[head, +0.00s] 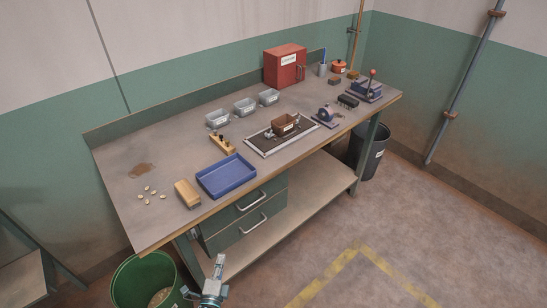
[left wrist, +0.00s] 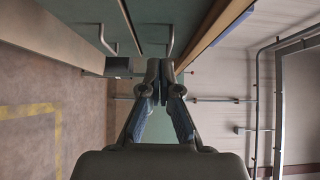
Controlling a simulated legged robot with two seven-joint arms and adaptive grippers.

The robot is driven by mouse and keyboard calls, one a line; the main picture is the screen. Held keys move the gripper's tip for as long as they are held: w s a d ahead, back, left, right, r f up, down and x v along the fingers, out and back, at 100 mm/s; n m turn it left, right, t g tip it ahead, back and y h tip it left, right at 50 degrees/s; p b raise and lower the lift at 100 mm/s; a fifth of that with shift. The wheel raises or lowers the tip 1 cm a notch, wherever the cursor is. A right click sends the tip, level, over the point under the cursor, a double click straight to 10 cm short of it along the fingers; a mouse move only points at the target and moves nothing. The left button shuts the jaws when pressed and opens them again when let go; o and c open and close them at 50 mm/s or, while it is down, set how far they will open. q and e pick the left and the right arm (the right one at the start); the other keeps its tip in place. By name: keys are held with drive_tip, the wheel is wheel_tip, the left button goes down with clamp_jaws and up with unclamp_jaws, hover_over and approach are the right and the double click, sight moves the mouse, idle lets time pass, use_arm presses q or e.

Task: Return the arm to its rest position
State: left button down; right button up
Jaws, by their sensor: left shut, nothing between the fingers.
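My left gripper (head: 219,262) is at the bottom of the head view, in front of the workbench and below its top edge. In the left wrist view my left gripper (left wrist: 160,68) has its fingertips together, with nothing between them. It is near the bench's drawer fronts and touches nothing that I can see. My right gripper is not in view.
A green bucket (head: 135,281) stands left of my gripper. The floor at right is clear.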

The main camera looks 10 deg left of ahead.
use_arm(q)
drive_tip(key=s+f+n+g+p, duration=0.2)
drive_tip(key=s+f+n+g, duration=0.2)
drive_tip(key=f, duration=0.4)
drive_tip(key=s+f+n+g+p, duration=0.3)
drive_tip(key=s+f+n, duration=0.15)
drive_tip(key=f, duration=0.45)
drive_tip(key=s+d+f+n+g+p, duration=0.1)
drive_tip(key=s+f+n+g, duration=0.1)
drive_tip(key=s, duration=0.5)
drive_tip(key=s+d+f+n+g+h+p, duration=0.1)
drive_tip(key=s+d+f+n+g, duration=0.1)
drive_tip(key=s+f+g, duration=0.2)
drive_tip(key=s+d+f+n+g+h+p, duration=0.1)
drive_tip(key=s+f, duration=0.5)
drive_tip(key=s, duration=0.6)
drive_tip(key=shift+d+f+n+g, duration=0.3)
drive_tip(key=shift+d+n+g, duration=0.25)
drive_tip(key=shift+d+g, duration=0.35)
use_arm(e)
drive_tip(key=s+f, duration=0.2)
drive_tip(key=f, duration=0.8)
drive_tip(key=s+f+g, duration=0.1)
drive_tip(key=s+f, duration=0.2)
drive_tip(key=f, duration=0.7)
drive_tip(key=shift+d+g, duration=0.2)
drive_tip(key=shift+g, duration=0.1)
use_arm(q)
drive_tip(key=shift+a, duration=0.25)
